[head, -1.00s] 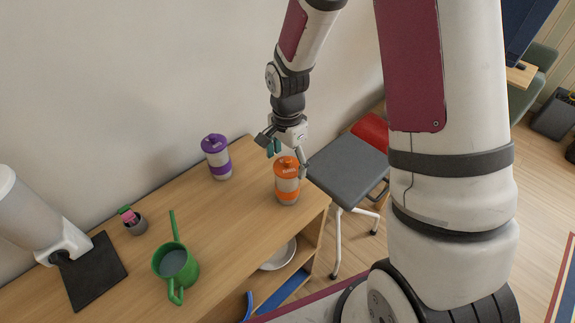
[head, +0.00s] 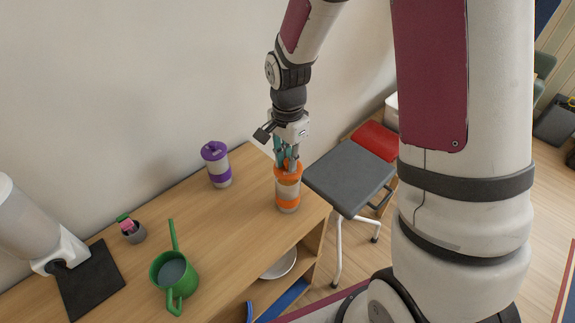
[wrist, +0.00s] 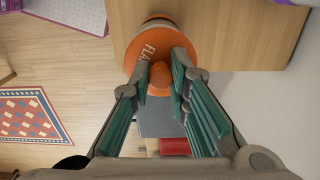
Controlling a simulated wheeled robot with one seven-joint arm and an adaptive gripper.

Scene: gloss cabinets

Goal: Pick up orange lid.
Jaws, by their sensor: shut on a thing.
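The orange lid (head: 288,171) sits on top of a white and orange cup (head: 288,203) near the right end of the wooden cabinet top. In the wrist view the lid (wrist: 146,42) shows as an orange disc with lettering and a raised knob (wrist: 160,78). My gripper (head: 287,162) points down over the cup. In the wrist view my gripper (wrist: 161,72) has its fingers closed on both sides of the knob. The lid appears to rest on the cup, which stands upright.
A purple-lidded cup (head: 216,164) stands to the left on the cabinet top (head: 240,221). A green watering can (head: 174,273), a small grey pot (head: 133,232) and a dispenser (head: 38,232) stand farther left.

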